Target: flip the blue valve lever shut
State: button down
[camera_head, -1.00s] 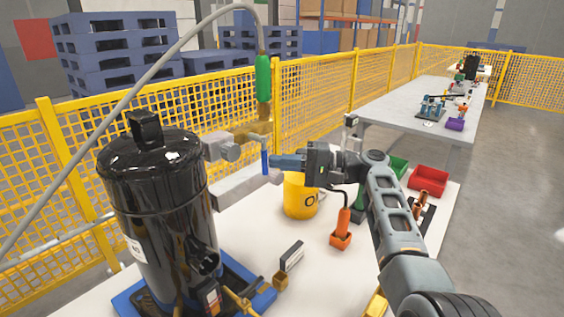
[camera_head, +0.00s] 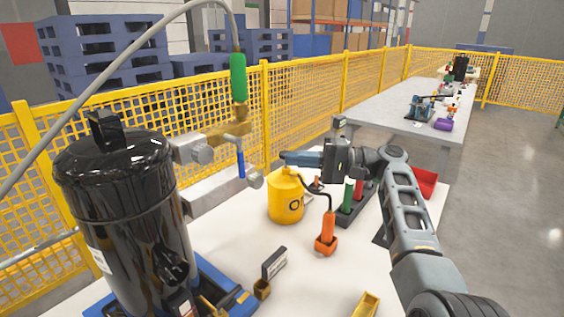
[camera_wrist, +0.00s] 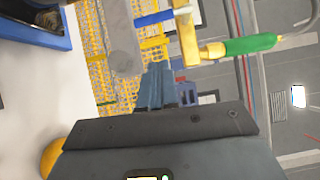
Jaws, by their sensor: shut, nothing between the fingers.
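The blue valve lever (camera_head: 240,160) hangs straight down from the brass valve (camera_head: 222,135), below the green hose fitting (camera_head: 238,77), to the right of the black compressor (camera_head: 125,215). In the wrist view the lever (camera_wrist: 155,18) lies across the top, beside the brass valve (camera_wrist: 187,38) and the green fitting (camera_wrist: 250,44). My gripper (camera_head: 284,158) is shut and empty. It points left toward the lever in the head view, with a visible gap between them. In the wrist view the closed fingertips (camera_wrist: 158,66) sit below the lever, apart from it.
A yellow canister (camera_head: 286,197) stands below my gripper, with an orange tool (camera_head: 327,236) to its right. A grey horizontal pipe (camera_head: 222,188) runs from the compressor below the lever. Yellow mesh fence (camera_head: 300,118) stands behind. The white tabletop in front is partly clear.

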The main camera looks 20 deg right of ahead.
jog(key=shift+b+v, duration=0.3)
jog(key=shift+v, duration=1.85)
jog(key=shift+d, duration=0.1)
